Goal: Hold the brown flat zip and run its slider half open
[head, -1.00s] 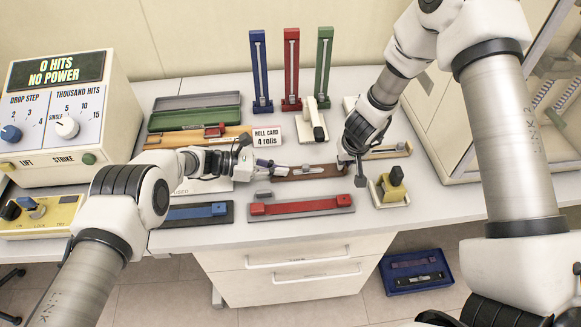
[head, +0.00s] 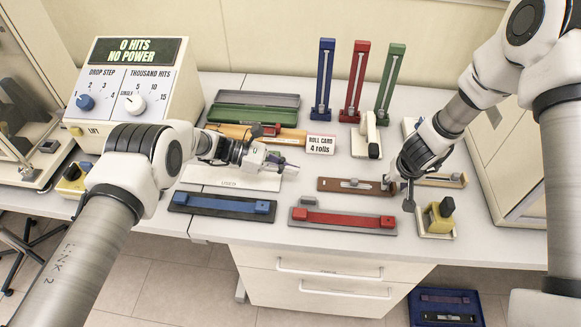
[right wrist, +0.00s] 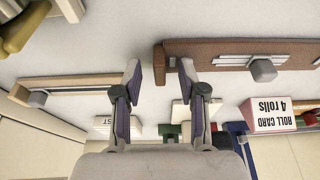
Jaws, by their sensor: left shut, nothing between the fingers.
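The brown flat zip (head: 330,185) lies flat on the bench, with its grey slider (head: 354,183) near the middle of its length. In the right wrist view the brown flat zip (right wrist: 215,48) runs to the right, with the slider (right wrist: 263,70) on it. My left gripper (head: 290,169) is shut and empty, just left of the zip's left end and apart from it. My right gripper (head: 398,187) is at the zip's right end. In the right wrist view its fingers (right wrist: 160,75) are spread, with the zip's end block showing between them; contact cannot be told.
Blue (head: 222,206) and red (head: 345,219) flat zips lie in front, with a small grey block behind the red one. A yellow block fixture (head: 437,217) stands at right. Upright blue, red and green zips stand behind. A roll card sign (head: 320,143) stands behind the zip.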

